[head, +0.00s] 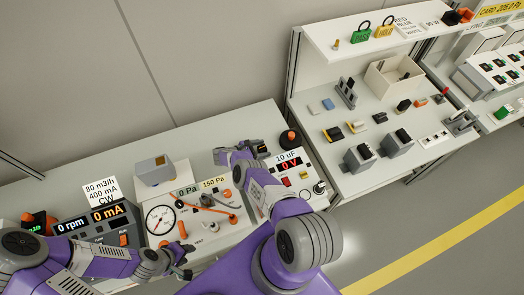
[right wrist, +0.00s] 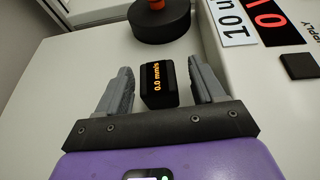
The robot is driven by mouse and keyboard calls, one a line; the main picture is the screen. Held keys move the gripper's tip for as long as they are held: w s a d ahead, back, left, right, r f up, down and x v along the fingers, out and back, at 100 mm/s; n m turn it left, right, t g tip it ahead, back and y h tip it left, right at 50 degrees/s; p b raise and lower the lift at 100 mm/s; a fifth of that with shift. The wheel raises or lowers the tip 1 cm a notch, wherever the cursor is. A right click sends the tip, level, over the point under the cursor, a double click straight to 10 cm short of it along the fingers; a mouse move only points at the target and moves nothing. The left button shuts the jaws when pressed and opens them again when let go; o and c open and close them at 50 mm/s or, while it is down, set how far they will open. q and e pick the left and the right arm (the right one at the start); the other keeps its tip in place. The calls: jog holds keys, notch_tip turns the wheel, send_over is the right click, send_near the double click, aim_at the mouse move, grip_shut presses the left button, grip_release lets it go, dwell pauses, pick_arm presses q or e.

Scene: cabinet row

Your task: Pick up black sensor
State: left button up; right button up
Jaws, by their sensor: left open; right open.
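The black sensor (right wrist: 160,84), a small dark block with an orange "0.0 mm/s" display, sits on the pale bench top in the right wrist view. My right gripper (right wrist: 161,66) is open, with one grey finger on each side of the sensor. My left gripper (head: 183,262) is open and empty in front of the gauge panel.
A round black base with an orange top (right wrist: 160,22) stands beyond the sensor. The white power supply (head: 291,180) is close on the right. A gauge panel (head: 180,222) and a dark meter box (head: 100,228) stand to the left. Bench top (head: 225,130) behind is clear.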

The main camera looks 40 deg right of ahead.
jog(key=shift+s+d+f, duration=0.1)
jog(key=shift+d+f, duration=0.05)
jog(key=shift+d, duration=0.4)
jog(key=c, duration=1.1)
